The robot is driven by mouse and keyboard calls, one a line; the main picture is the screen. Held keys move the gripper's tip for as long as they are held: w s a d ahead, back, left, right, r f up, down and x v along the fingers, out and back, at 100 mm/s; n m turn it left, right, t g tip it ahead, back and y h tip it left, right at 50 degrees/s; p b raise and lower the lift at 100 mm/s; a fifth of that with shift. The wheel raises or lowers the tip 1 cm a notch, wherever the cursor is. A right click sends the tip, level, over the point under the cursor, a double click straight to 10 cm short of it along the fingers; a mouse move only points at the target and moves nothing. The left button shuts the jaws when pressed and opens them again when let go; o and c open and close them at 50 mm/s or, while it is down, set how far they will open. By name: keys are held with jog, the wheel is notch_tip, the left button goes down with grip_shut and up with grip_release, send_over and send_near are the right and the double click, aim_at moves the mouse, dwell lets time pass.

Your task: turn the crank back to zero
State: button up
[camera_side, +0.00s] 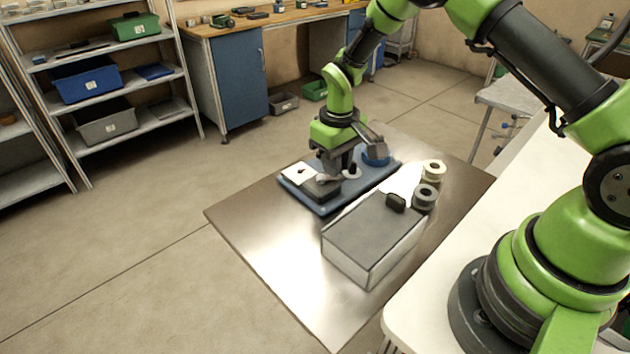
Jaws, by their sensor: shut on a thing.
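A blue base (331,208) lies on the metal table and carries a white square plate (297,174), a dark block (318,189), a small pale disc (352,173) and a blue round reel (377,156). My gripper (334,175) points down over the middle of this base, by the dark block and the pale disc. It is shut on what seems to be the crank, which is mostly hidden by the fingers. The crank's angle and any zero mark cannot be made out.
A grey-lidded box (370,235) with a black handle (396,202) stands in front of the base. A cream tape reel (434,168) and a grey reel (425,197) stand to its right. The table's left and front parts (275,245) are clear.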

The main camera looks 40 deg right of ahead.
jog(key=shift+w, duration=0.15)
jog(key=shift+w, duration=0.65)
jog(key=shift+w+a, duration=0.15)
jog(key=shift+w, duration=0.45)
